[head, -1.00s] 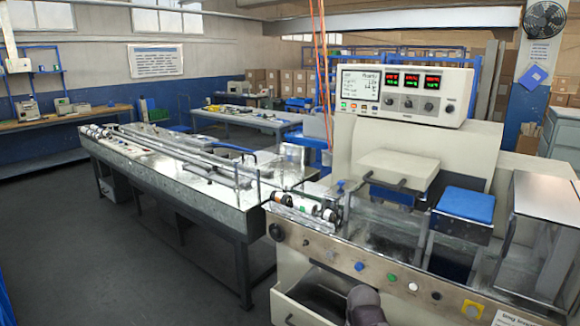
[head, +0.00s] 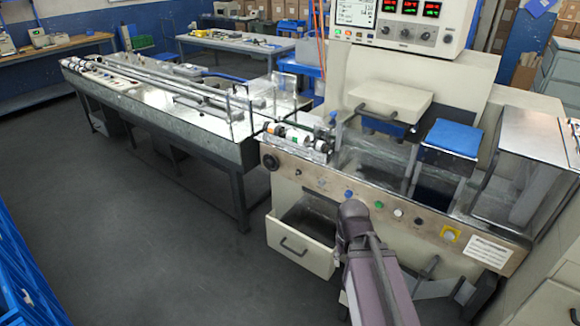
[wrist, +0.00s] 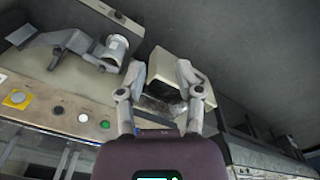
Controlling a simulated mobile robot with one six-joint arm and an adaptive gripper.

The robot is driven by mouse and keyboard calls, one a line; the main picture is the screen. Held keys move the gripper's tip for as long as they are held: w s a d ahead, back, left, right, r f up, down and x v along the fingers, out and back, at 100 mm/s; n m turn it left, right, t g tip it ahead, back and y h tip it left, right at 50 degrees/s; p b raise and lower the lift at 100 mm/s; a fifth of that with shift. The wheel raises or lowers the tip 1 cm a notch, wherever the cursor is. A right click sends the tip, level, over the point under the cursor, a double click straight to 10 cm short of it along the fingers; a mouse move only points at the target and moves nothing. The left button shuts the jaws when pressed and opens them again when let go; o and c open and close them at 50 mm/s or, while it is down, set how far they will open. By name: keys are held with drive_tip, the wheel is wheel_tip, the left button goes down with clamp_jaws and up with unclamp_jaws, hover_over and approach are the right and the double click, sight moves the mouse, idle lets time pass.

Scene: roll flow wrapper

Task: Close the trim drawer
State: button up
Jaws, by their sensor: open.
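The trim drawer (head: 299,252) is a cream box with a dark bar handle (head: 293,247) on its front. It stands pulled out of the machine's lower front, with its dark inside showing from above. In the wrist view the cream drawer (wrist: 168,66) shows between and beyond my fingers. My gripper (wrist: 160,68) is open and holds nothing. Its fingers point toward the drawer; I cannot tell whether they touch it. In the head view my arm stands just right of the drawer, and my fingers are hidden.
The machine's control panel (head: 397,212) with several buttons runs above the drawer. A long metal infeed table (head: 165,130) stands to the left. A blue crate (head: 25,270) is at the lower left. Grey floor (head: 170,260) is clear in front of the drawer.

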drive_tip(key=shift+f, duration=0.1)
clamp_jaws()
drive_tip(key=w+a+f+n+t+h+b, duration=0.2)
drive_tip(key=w+f+n+h+b, duration=0.2)
drive_tip(key=w+f+n+b, duration=0.55)
drive_tip(key=w+a+f+n+t+h+b, duration=0.1)
drive_tip(key=w+f+n+t+h+b, duration=0.3)
drive_tip(key=f+b, duration=1)
drive_tip(key=w+a+f+n+t+h+b, duration=0.1)
drive_tip(key=w+a+f+n+t+b, duration=0.2)
drive_tip(key=a+n+b, duration=0.4)
drive_tip(key=w+a+f+n+t+h+b, duration=0.2)
drive_tip(key=w+a+f+n+t+b, duration=0.2)
drive_tip(key=b, duration=1.4)
drive_tip(key=shift+w+a+n+t+b, duration=0.5)
drive_tip(key=shift+w+a+n, duration=1.25)
drive_tip(key=shift+a, duration=1.7)
drive_tip(key=shift+s, duration=0.2)
